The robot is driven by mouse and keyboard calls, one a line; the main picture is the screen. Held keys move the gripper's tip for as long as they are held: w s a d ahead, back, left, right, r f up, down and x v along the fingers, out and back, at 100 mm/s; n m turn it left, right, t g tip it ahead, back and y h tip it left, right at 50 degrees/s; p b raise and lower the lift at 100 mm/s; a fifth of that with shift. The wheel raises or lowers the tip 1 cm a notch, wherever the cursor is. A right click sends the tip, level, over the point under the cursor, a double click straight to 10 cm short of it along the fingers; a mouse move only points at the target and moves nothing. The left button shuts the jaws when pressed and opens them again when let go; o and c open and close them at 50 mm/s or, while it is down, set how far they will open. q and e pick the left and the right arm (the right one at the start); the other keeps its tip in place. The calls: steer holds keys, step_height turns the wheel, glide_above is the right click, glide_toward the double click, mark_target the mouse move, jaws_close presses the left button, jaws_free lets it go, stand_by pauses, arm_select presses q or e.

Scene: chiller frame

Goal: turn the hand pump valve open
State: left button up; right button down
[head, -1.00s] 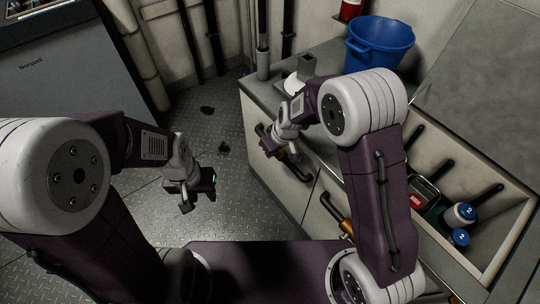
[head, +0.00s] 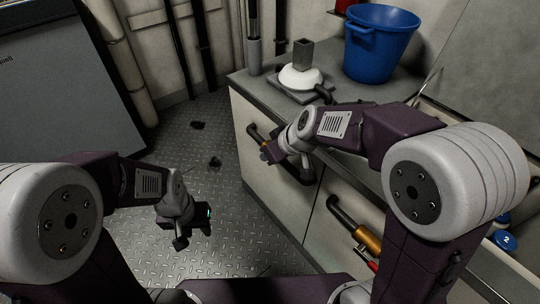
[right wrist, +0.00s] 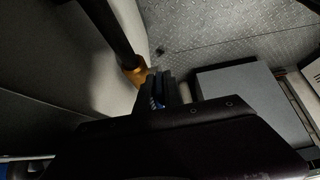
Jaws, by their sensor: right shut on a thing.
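My right gripper (head: 280,150) is at the front of the grey cabinet, by a black bar handle with an orange end (head: 254,133). In the right wrist view its jaws (right wrist: 160,88) are shut on the orange end (right wrist: 136,72) of the black bar (right wrist: 108,32). A white domed fitting (head: 300,78) with a square grey post stands on a plate on the counter, with a black curved piece beside it. I cannot tell which part is the pump valve. My left gripper (head: 193,238) hangs over the floor, away from everything; its jaw gap is unclear.
A blue bucket (head: 380,45) stands on the counter (head: 405,86) behind the white fitting. A second black and orange handle (head: 355,228) is on the cabinet front. Black pipes rise at the back wall. The metal floor (head: 245,205) is mostly clear.

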arm_select(q)
steer(key=c, duration=0.4)
steer(key=shift+s+d+g, duration=0.1)
steer(key=shift+s+g, duration=0.1)
steer(key=shift+g, duration=0.1)
jaws_close()
steer(key=w+d+r+h, duration=0.4)
steer(key=d+r+h, duration=0.2)
steer(key=d+h, duration=0.25)
steer(key=w+a+r+m+t+h, duration=0.25)
steer(key=w+r+t+h, duration=0.35)
steer(key=w+r, duration=0.55)
steer(key=w+d+f, duration=0.1)
steer(key=d+f, duration=0.3)
steer(key=d, duration=0.6)
steer(key=shift+w+d+f, duration=0.15)
steer(key=shift+w+d, duration=0.25)
